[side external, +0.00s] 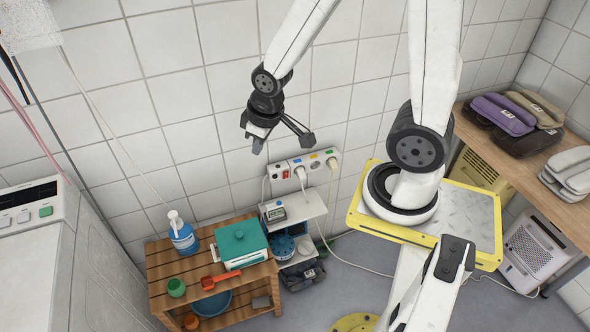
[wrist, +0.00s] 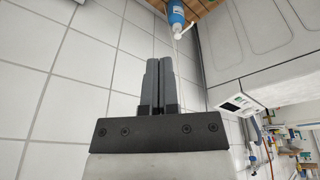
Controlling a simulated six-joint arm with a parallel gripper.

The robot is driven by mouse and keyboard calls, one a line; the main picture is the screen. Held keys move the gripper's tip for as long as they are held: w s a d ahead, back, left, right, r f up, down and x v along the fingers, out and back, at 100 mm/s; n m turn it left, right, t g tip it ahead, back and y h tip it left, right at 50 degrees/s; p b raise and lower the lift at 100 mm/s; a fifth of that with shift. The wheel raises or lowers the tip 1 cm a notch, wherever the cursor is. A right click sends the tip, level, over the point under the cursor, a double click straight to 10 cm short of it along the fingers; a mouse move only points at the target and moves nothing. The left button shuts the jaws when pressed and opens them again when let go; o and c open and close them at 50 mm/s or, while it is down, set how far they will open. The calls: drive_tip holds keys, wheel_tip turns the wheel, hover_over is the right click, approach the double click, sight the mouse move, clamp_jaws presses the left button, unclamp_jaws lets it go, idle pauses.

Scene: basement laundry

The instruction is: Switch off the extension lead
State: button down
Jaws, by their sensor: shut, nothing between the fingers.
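The extension lead (side external: 311,161) is a white power strip against the tiled wall in the side external view. A red switch (side external: 286,174) is at its left end, and plugs with white cords sit in its sockets. Whether the switch is on or off is too small to tell. My gripper (side external: 258,147) is above and left of the strip, apart from it. In the wrist view my gripper (wrist: 158,62) has its two fingers together with nothing between them. The lead does not show in the wrist view.
Below the strip are a small white shelf (side external: 306,211) and a slatted wooden stand (side external: 163,259) with a blue bottle (side external: 182,238) and a teal-lidded box (side external: 240,241). A washing machine (side external: 35,260) is at left, a wooden bench (side external: 560,190) at right. Wall space around my gripper is clear.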

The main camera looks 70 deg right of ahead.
sight(286, 175)
drive_tip(key=w+d+f+n+t+h, duration=0.1)
drive_tip(key=w+d+f+n, duration=0.1)
drive_tip(key=d+f, duration=0.55)
drive_tip(key=w+d+f+n+t, duration=0.1)
drive_tip(key=w+d+f+n, duration=0.1)
drive_tip(key=d+f, duration=0.55)
drive_tip(key=s+d+f+n+t, duration=0.1)
drive_tip(key=s+d+f, duration=0.3)
drive_tip(key=f, duration=0.3)
drive_tip(key=s+d+f+n+t, duration=0.1)
drive_tip(key=s+d+f+n, duration=0.1)
drive_tip(key=f, duration=0.5)
drive_tip(key=s+d, duration=0.1)
drive_tip(key=s, duration=0.1)
drive_tip(key=shift+s+d+t+y, duration=0.3)
drive_tip(key=shift+d+t, duration=0.05)
drive_tip(key=shift+t, duration=0.05)
drive_tip(key=shift+f, duration=0.1)
drive_tip(key=w+d+f, duration=0.3)
drive_tip(key=w+f, duration=0.4)
drive_tip(key=w, duration=0.2)
drive_tip(key=shift+d, duration=0.25)
